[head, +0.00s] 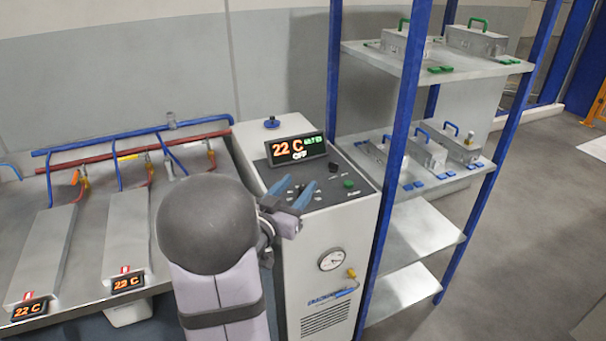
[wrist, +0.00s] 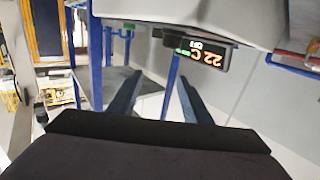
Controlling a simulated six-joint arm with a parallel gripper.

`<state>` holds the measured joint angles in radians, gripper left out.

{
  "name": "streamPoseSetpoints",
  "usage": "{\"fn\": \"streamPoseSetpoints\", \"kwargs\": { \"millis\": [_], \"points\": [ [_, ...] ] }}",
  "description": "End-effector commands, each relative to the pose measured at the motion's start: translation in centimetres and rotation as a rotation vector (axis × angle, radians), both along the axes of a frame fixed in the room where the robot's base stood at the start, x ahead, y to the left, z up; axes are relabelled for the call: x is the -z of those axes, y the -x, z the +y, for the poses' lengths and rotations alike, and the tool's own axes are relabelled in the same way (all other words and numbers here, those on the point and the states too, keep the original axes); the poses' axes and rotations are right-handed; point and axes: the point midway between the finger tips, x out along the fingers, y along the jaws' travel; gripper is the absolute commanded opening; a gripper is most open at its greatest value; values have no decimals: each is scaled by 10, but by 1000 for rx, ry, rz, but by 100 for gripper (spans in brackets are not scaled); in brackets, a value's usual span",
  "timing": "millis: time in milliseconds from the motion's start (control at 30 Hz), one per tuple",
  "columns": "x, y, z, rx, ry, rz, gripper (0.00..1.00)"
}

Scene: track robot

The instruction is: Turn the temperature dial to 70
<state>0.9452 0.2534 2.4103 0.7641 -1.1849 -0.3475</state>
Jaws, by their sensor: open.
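The grey control cabinet (head: 330,215) has a sloped dark panel on top. Its display (head: 297,149) reads 22 C and OFF, and shows tilted upside down in the wrist view (wrist: 203,55). A small black knob (head: 333,167) sits right of and below the display; I cannot tell whether it is the temperature dial. My gripper (head: 297,184) is open, with its two blue fingers over the left part of the panel in the head view. The fingers also show in the wrist view (wrist: 161,76), with nothing between them. Part of the panel is hidden behind my gripper.
A green button (head: 348,184) is on the panel, and a round gauge (head: 331,260) is on the cabinet front. A blue-framed shelf (head: 410,235) with metal boxes stands close on the right. A bench (head: 85,220) with pipes and 22 C displays is at left.

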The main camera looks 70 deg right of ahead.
Motion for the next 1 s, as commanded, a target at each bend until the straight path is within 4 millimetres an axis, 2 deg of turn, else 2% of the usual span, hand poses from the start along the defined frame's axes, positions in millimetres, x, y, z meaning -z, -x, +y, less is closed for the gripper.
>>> {"fn": "streamPoseSetpoints", "kwargs": {
  "millis": [33,133,267,333,400,533,767,1000],
  "points": [
    [-25,2,-2,7,-9,7,44],
    [-42,6,-5,18,-28,16,44],
    [-49,8,-9,27,-86,19,44],
    [-39,7,-11,27,-150,13,44],
    [-7,1,-10,14,-234,-9,44],
    [14,-6,-5,-6,-323,-37,44],
    [24,-10,-1,-18,-367,-46,44],
    [29,-9,-14,-16,-366,-44,44]
  ]
}}
